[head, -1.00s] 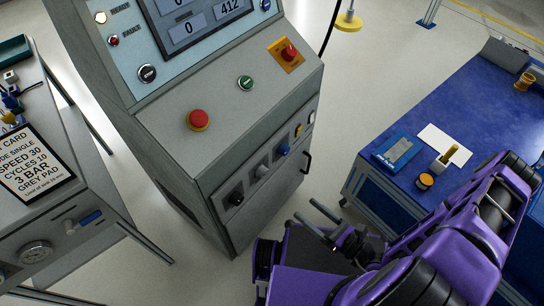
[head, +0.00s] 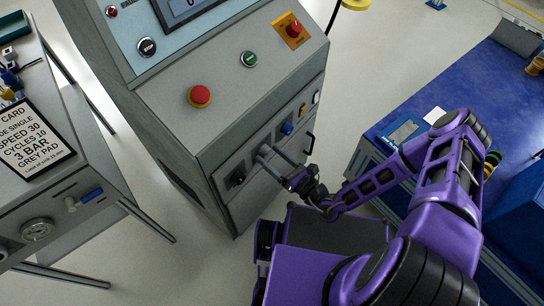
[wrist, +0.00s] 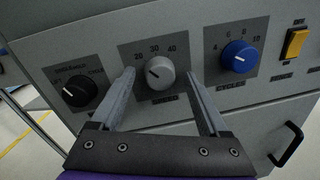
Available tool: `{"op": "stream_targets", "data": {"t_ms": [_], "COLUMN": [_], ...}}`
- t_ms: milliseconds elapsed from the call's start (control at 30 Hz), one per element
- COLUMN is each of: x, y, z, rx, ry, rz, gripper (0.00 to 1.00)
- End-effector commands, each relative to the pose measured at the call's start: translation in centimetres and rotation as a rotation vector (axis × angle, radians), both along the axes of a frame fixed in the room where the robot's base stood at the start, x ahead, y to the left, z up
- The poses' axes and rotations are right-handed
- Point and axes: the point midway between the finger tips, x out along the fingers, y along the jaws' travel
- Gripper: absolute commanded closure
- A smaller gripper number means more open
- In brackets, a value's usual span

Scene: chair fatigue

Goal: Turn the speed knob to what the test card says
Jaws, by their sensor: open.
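The grey speed knob (wrist: 160,73) sits on the cabinet front in the wrist view, under marks 20, 30 and 40. Its short pale pointer line is on the upper left side; the exact setting is hard to read. My gripper (wrist: 159,74) is open, with one finger left and one right of the knob and visible gaps to both. In the head view my gripper (head: 266,157) is at the cabinet's knob row and hides part of the speed knob. The test card (head: 32,137) lies at the left and reads speed 30, cycles 10, 3 bar, grey pad.
A black knob (wrist: 75,91) is left of the speed knob, a blue cycles knob (wrist: 239,56) right. A yellow switch (wrist: 295,43) and black handle (wrist: 286,144) are farther right. A red button (head: 200,96) is on the console top. A blue bench (head: 455,85) stands right.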

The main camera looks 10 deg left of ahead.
Motion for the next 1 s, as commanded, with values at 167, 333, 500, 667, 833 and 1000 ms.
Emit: {"op": "stream_targets", "data": {"t_ms": [167, 333, 500, 667, 833, 1000], "x": [0.04, 0.04, 0.04, 0.04, 0.03, 0.04], "y": [0.07, 0.03, 0.01, 0.01, 0.00, -0.03], "z": [-0.01, -0.02, -0.03, -0.03, -0.02, 0.04], "rx": [0.000, 0.000, 0.000, 0.000, 0.001, 0.018], "ry": [0.000, 0.000, 0.000, 0.000, 0.004, 0.036], "rz": [0.000, -0.001, -0.001, -0.001, -0.001, -0.002], "gripper": [0.22, 0.40, 0.70, 0.99, 1.00, 1.00]}}
